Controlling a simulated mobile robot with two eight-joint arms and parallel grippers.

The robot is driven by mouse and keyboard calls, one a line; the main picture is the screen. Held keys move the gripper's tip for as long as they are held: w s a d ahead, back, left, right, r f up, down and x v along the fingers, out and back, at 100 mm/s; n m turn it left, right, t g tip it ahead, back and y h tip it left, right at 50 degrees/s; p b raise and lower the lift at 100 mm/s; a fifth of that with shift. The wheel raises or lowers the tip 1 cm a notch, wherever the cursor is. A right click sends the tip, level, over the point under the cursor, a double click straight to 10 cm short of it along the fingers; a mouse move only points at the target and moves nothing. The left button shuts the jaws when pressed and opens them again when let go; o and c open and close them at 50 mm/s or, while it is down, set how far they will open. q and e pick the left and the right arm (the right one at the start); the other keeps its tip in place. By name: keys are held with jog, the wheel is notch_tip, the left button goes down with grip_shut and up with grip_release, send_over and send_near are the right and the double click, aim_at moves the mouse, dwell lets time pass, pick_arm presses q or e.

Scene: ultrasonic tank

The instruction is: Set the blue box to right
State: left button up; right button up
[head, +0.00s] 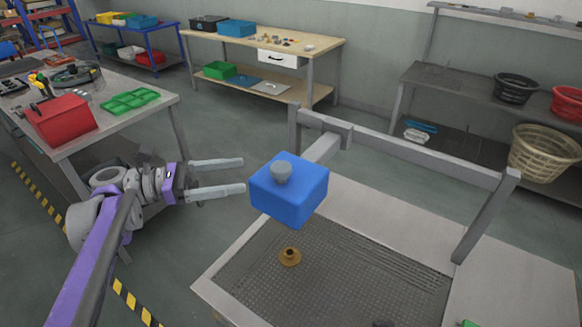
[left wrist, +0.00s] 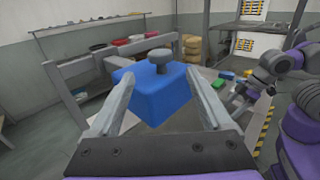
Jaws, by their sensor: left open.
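The blue box (head: 289,191) has a grey round knob (head: 281,173) on its top face. It sits at the near end of a grey beam that reaches out from the frame over the tank (head: 340,275). My left gripper (head: 243,176) is open and empty, just left of the box, its fingers pointing at it. In the left wrist view the blue box (left wrist: 152,97) shows ahead, between the two open fingers, with its knob (left wrist: 159,56) on top. I cannot tell whether a finger touches it. My right arm shows at the right of that view; its fingers are unclear.
A brass fitting (head: 290,257) stands on the tank's mesh surface below the box. A grey frame (head: 400,150) spans the tank's back. A table with a red bin (head: 62,122) and green tray (head: 130,101) stands at left. Open floor lies between.

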aim_at(281, 166)
pick_arm(q)
jog(key=d, duration=0.3)
jog(key=w+d, duration=0.1)
jog(key=d, duration=0.2)
jog(key=d+p, duration=0.1)
jog(key=d, duration=0.3)
jog(key=shift+w, duration=0.25)
jog(key=shift+c, duration=0.3)
grip_shut()
